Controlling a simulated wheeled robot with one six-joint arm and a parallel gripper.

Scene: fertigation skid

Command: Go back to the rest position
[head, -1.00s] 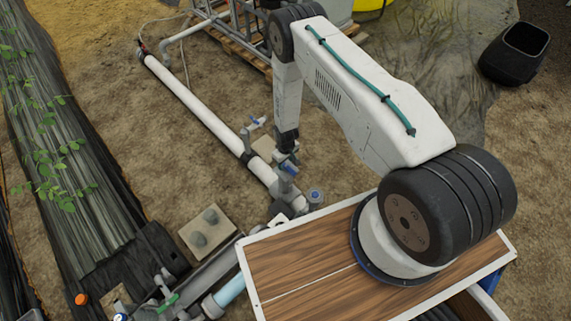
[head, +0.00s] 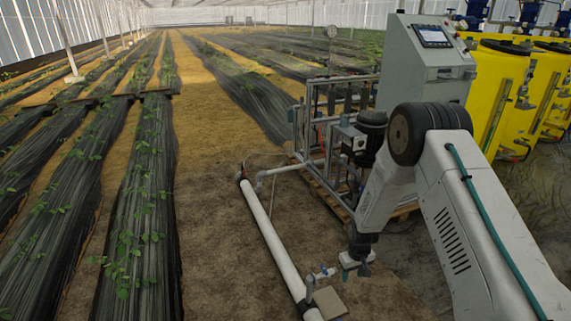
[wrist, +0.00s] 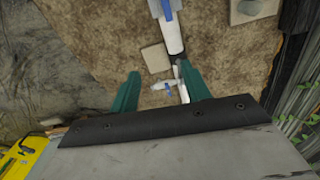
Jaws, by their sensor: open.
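My gripper (head: 357,268) hangs from my arm at the lower right of the head view, fingers pointing down. In the wrist view its two green fingers (wrist: 157,92) are spread apart with nothing held between them. A small valve with a blue handle (head: 322,271) stands on the white pipe, left of my gripper in the head view. The same valve seems to show beyond the fingers in the wrist view (wrist: 161,86), apart from them. Another blue handle (wrist: 167,9) shows on the white pipe at the wrist view's top edge.
The white pipe (head: 270,236) runs along the soil. A metal-framed skid (head: 325,140) with a grey control cabinet (head: 425,75) stands behind my arm. Yellow tanks (head: 495,95) stand at the right. Covered crop rows (head: 140,215) lie left. Bare soil lies between.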

